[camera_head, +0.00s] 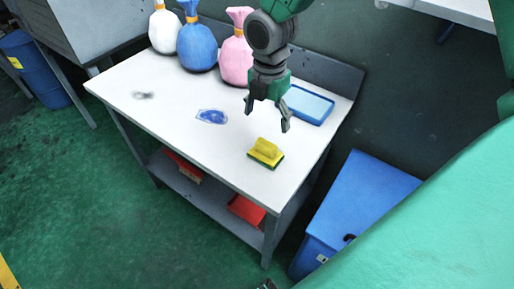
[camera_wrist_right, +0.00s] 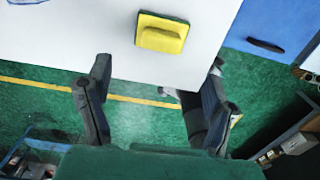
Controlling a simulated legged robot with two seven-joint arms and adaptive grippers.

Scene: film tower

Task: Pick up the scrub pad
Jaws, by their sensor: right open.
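The scrub pad (camera_head: 265,151) is a yellow block with a raised grip and a green underside. It lies on the white table top (camera_head: 180,125) near the front right edge. It also shows in the right wrist view (camera_wrist_right: 162,33), at the top centre, beyond the fingertips. My right gripper (camera_head: 267,119) is open and empty, with its fingers pointing down above the table, a little behind the pad in the head view. Its two spread fingers show in the right wrist view (camera_wrist_right: 158,66), apart from the pad. My left gripper is not in view.
A blue tray (camera_head: 318,108) lies behind the gripper. White (camera_head: 165,32), blue (camera_head: 197,48) and pink (camera_head: 236,62) bags stand along the back. A blue stain (camera_head: 212,116) and a grey smudge (camera_head: 142,95) mark the table. A blue cabinet (camera_head: 360,200) stands right.

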